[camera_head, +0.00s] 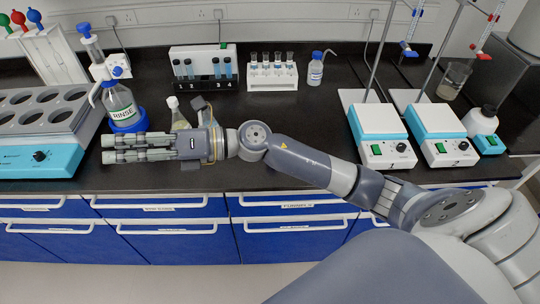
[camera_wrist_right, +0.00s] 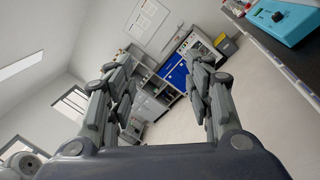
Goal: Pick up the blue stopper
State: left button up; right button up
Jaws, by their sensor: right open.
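A blue stopper (camera_head: 35,17) stands at the top left corner of the head view. It is beside a red stopper (camera_head: 18,18) and a green stopper (camera_head: 4,20), on a white rack (camera_head: 52,55). My right gripper (camera_head: 104,148) is level above the front of the bench, pointing left, well apart from the stoppers. In the right wrist view its two fingers (camera_wrist_right: 158,85) are spread with nothing between them. The blue stopper does not show in that view. My left gripper is not in view.
A block with several round wells (camera_head: 40,112) is at the left. A small flask (camera_head: 178,115) is just behind the gripper. A vial rack (camera_head: 272,76) stands further back. Hotplates (camera_head: 385,140) are at the right.

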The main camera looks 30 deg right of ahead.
jog(key=d+f+n+g+h, duration=0.6)
jog(key=d+f+n+h, duration=0.35)
jog(key=f, duration=0.25)
jog(key=w+d+g+h, duration=0.15)
jog(key=d+h, duration=0.75)
jog(key=d, duration=1.4)
jog(key=shift+m+t, duration=0.25)
notch_tip(320, 180, down, 5)
jog(key=shift+d+r+p, duration=0.1)
jog(key=shift+d+p, duration=0.05)
jog(key=shift+p, duration=0.45)
jog(key=f, duration=0.1)
jog(key=f+p, duration=0.1)
jog(key=f, duration=0.1)
jog(key=f+p, duration=0.1)
jog(key=shift+w+f, duration=0.25)
jog(key=shift+f, duration=0.75)
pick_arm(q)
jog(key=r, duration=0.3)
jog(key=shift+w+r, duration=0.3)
pick_arm(e)
jog(key=c, duration=0.8)
